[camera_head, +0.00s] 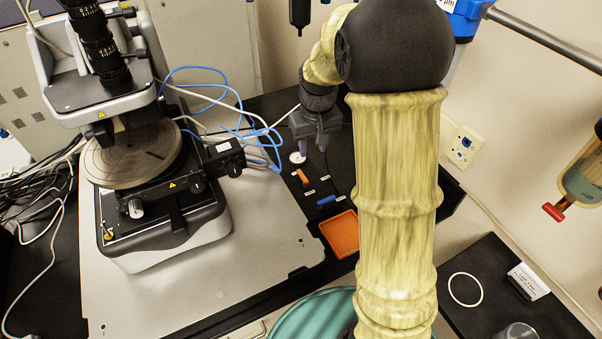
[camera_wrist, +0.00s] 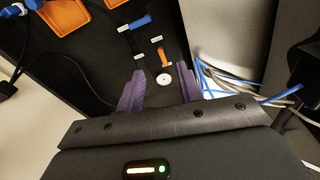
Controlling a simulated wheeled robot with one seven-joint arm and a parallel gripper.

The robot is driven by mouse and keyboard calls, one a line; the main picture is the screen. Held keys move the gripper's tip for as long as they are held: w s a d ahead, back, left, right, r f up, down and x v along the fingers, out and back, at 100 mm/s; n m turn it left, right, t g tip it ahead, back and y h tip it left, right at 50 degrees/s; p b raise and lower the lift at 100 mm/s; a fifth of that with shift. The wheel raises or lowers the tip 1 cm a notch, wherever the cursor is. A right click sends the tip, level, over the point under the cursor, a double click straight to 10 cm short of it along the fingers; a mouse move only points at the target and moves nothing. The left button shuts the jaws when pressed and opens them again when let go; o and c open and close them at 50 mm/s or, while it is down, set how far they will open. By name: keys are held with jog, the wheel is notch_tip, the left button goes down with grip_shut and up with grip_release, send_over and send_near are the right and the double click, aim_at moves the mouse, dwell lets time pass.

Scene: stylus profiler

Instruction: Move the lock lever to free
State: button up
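My gripper (camera_head: 312,146) is over the black surface behind the profiler's right side, its purple fingers pointing down. In the wrist view my gripper (camera_wrist: 160,87) is open, with nothing between the fingers. A white round disc (camera_head: 298,157) lies just beyond the fingertips; it also shows in the wrist view (camera_wrist: 164,78). Near it are a small orange lever-like piece (camera_head: 304,177) and a blue one (camera_head: 326,201), each with small white labels; the wrist view shows the orange piece (camera_wrist: 161,54) and the blue piece (camera_wrist: 141,21). I cannot read the labels or tell which is the lock lever.
The stylus profiler (camera_head: 165,215) stands left on a grey plate, with blue and white cables (camera_head: 262,140) looping close to my gripper. An orange tray (camera_head: 339,233) lies in front of the small pieces. A wall is close behind.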

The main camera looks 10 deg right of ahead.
jog(key=n+g+b, duration=0.1)
jog(key=n+b, duration=0.1)
send_over(301, 173)
notch_tip(301, 173, down, 4)
jog(key=shift+r, duration=0.2)
jog(key=shift+f, duration=0.15)
notch_tip(301, 173, down, 17)
jog(key=p, duration=0.4)
jog(key=shift+f, duration=0.1)
grip_shut()
